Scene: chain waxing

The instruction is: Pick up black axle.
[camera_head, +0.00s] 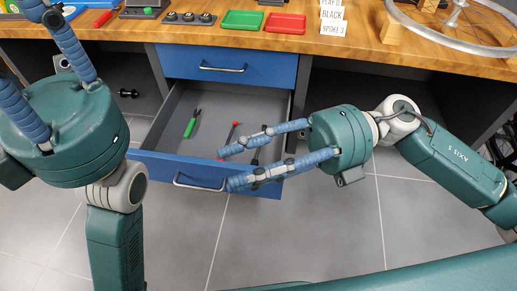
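A small black bar with thicker ends (128,93), which may be the black axle, lies in the dark space under the bench, left of the open drawer. My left gripper (22,45) is at the upper left with its fingers spread, and one fingertip is out of the frame. It is open, with nothing seen between its fingers. My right gripper (228,168) reaches left over the front of the drawer. Its two fingers are apart and no held thing shows between them.
The open drawer (222,104) holds a green-handled tool (190,127), a red-handled tool (230,136) and a dark tool partly hidden by my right fingers. The wooden bench (200,40) carries green (242,20) and red (285,23) trays, a label card (332,20) and a wheel (462,20).

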